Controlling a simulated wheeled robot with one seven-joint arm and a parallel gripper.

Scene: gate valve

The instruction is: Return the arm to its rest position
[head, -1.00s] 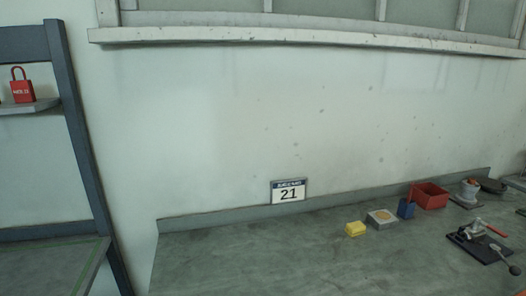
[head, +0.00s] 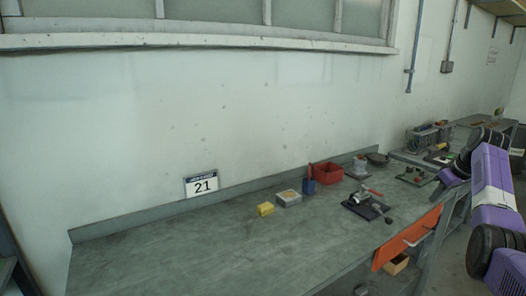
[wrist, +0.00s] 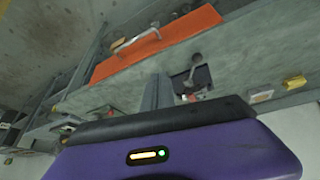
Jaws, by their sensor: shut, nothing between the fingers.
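My arm (head: 495,190), purple with black joints, shows at the right edge of the head view, beyond the front edge of the bench. My gripper's grey fingers (wrist: 157,92) show in the wrist view, shut and empty, in front of its purple housing. The valve fixture (head: 366,204), a metal body with a red handle on a dark base plate, sits on the bench, apart from the arm. It also shows in the wrist view (wrist: 193,80), behind and to the right of the fingers.
The grey bench (head: 200,245) runs along the wall. An orange panel (head: 408,238) with a handle juts from its front edge. A red bin (head: 328,174), yellow block (head: 265,209) and sign 21 (head: 202,185) are at the back. The left benchtop is clear.

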